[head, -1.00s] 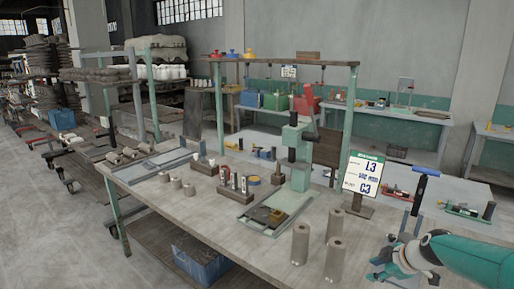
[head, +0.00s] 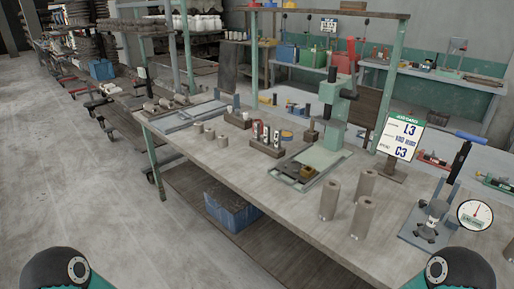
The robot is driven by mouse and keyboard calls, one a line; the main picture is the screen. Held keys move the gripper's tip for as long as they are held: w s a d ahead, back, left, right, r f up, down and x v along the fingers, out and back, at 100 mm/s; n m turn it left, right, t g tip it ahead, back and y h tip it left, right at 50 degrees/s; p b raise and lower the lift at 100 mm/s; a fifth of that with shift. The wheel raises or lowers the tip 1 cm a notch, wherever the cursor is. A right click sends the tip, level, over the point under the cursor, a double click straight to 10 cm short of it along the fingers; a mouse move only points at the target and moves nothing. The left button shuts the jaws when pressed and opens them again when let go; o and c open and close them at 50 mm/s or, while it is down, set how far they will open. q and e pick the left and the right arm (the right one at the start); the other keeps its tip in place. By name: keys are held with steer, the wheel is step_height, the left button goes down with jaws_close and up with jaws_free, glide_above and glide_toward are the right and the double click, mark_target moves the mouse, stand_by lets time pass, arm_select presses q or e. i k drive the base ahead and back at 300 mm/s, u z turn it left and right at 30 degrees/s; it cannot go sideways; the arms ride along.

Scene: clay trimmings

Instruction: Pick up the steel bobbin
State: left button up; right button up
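I cannot single out the steel bobbin for certain in the head view. Several short grey cylinders (head: 209,132) stand on the workbench (head: 240,166), left of a wooden block (head: 266,148) that holds small upright red, white and dark pieces. Three taller grey-brown cylinders (head: 329,199) stand upright near the bench's front right. At this size I cannot tell whether any of these is steel or a bobbin. Neither of my grippers is in view; only dark rounded parts of my own arms show at the bottom left and bottom right corners.
A green press (head: 333,110) stands mid-bench behind a shallow tray (head: 298,171). A sign (head: 400,137) reading L3 and C3 stands at the right. A lever device (head: 432,220) and a round dial (head: 474,214) are at the right end. A blue crate (head: 231,211) sits below.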

mark_target(439, 207)
steer(key=u, duration=1.45)
steer(key=i, duration=0.1)
steer(key=z, duration=2.75)
